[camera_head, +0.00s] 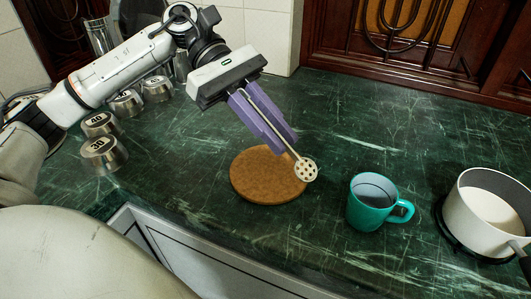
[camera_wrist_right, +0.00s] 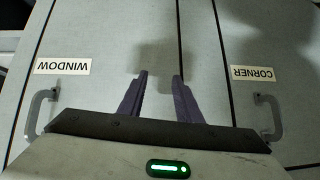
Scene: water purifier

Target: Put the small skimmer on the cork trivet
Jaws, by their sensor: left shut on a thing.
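The small skimmer (camera_head: 306,169) has a thin handle and a round, pale head with holes. My left gripper (camera_head: 284,142) is shut on its handle, and the head hangs down to the right of the fingers. The cork trivet (camera_head: 262,186) is a round brown disc on the green counter. The skimmer's head shows over the trivet's right edge; I cannot tell whether it touches. My right gripper (camera_wrist_right: 159,82) shows in the right wrist view, its two fingers apart with nothing between them, in front of grey cabinet doors.
A teal mug (camera_head: 367,206) stands right of the trivet. A white pot (camera_head: 487,213) is at the far right. Metal weights, one marked 30 (camera_head: 104,154), stand at the left. Cabinet doors labelled WINDOW (camera_wrist_right: 62,66) and CORNER (camera_wrist_right: 253,73) have handles. The counter behind the mug is clear.

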